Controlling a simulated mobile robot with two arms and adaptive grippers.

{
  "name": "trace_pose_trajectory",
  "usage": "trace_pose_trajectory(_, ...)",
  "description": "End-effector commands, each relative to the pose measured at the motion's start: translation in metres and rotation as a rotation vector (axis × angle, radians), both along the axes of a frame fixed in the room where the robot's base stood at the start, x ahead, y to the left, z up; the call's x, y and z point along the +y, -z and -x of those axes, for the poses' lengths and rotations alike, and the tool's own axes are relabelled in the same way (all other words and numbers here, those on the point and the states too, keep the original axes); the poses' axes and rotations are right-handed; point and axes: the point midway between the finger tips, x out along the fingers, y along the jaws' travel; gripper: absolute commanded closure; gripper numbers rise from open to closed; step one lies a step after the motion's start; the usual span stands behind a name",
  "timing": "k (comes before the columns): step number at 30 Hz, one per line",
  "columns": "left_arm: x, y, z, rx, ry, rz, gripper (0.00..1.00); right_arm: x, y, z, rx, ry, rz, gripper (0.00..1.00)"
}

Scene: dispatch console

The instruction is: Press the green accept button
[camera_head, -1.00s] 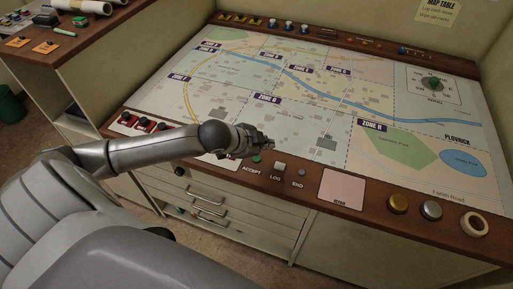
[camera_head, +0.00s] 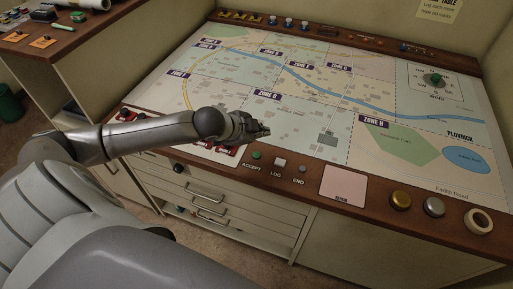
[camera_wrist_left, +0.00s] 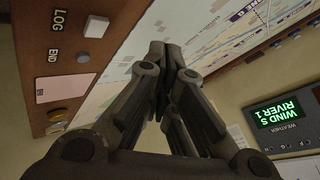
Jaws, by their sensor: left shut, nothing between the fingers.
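The green accept button (camera_head: 257,155) sits on the wooden front rail of the map table, above the ACCEPT label. It is not visible in the left wrist view. My left gripper (camera_head: 266,131) is shut and empty. In the head view it shows over the map, just behind the button and apart from it. The left wrist view shows its fingers (camera_wrist_left: 167,50) closed together, with the LOG button (camera_wrist_left: 96,27) and END button (camera_wrist_left: 83,57) to their left. My right gripper is not in view.
The map table (camera_head: 420,222) has a white LOG button (camera_head: 280,162), a grey END button (camera_head: 302,168), a pink pad (camera_head: 342,186) and gold and silver knobs (camera_head: 400,200) along its front rail. Red switches (camera_head: 225,150) are partly behind my arm. A lit weather display (camera_wrist_left: 281,114) stands at the back.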

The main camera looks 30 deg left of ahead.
Motion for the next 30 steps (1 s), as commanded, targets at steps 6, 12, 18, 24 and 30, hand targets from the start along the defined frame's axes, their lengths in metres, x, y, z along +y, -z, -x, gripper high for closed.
trace_pose_trajectory(6,0.000,0.027,0.000,-0.001,0.001,0.001,1.00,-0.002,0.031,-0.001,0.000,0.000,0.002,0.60)
trace_pose_trajectory(12,0.000,0.046,0.000,-0.002,0.001,0.000,1.00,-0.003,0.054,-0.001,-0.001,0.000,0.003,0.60)
trace_pose_trajectory(18,0.000,0.065,0.000,0.001,-0.001,-0.001,1.00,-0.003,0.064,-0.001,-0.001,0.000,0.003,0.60)
trace_pose_trajectory(24,0.000,0.071,0.000,-0.001,0.000,-0.001,1.00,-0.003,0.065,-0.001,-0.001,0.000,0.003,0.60)
trace_pose_trajectory(30,0.000,0.071,0.000,0.000,0.000,0.000,1.00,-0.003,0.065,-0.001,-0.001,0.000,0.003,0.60)
